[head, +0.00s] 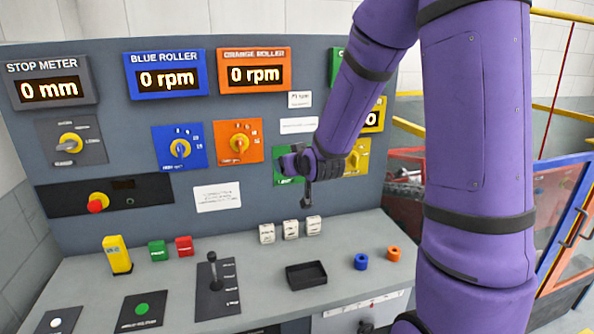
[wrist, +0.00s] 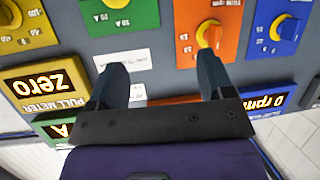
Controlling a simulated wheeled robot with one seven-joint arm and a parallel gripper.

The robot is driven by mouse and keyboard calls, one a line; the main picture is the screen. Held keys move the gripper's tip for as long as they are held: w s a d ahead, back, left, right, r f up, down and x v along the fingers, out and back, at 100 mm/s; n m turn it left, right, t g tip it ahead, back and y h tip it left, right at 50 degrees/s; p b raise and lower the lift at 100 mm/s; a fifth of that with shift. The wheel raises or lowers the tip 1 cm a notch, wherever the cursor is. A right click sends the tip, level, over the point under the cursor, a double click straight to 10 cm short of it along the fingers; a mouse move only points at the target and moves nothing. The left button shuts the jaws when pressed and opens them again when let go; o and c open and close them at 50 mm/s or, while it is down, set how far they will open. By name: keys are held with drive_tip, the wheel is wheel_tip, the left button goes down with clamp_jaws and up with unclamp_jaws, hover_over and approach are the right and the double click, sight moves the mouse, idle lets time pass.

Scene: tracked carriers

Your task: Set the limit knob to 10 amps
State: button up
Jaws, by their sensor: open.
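The green knob plate (head: 282,178) is on the upright panel, mostly hidden by my gripper (head: 301,178) and arm in the head view. In the wrist view the plate (wrist: 140,18) is at the top, with amp marks on it. Only the edge of its yellow knob (wrist: 117,3) shows at the top border, so I cannot tell its setting. My gripper (wrist: 162,68) is open, with nothing between its fingers; the knob lies beyond the fingertips. A green display (wrist: 50,128) reading "A" is partly hidden at the lower left of the wrist view.
An orange plate (head: 253,128) and a blue plate (head: 167,160) with knobs sit left of the green one; a yellow plate (head: 362,150) is at its right. The desk below holds a lever (head: 212,270), a black tray (head: 292,282), several small blocks and two rings.

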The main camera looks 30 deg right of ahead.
drive_tip(key=w+d+f+m+t+h, duration=0.2)
drive_tip(key=w+d+f+t+h, duration=0.15)
drive_tip(key=d+f, duration=0.5)
drive_tip(key=shift+y, duration=0.35)
drive_tip(key=x, duration=0.3)
drive_tip(key=a+x, duration=0.1)
drive_tip(key=x, duration=0.2)
drive_tip(key=f+x, duration=0.1)
drive_tip(key=x, duration=0.2)
drive_tip(key=shift+w+a, duration=0.25)
drive_tip(key=shift+w, duration=0.25)
drive_tip(key=shift+c, duration=0.4)
drive_tip(key=c, duration=0.8)
drive_tip(key=shift+c, duration=0.2)
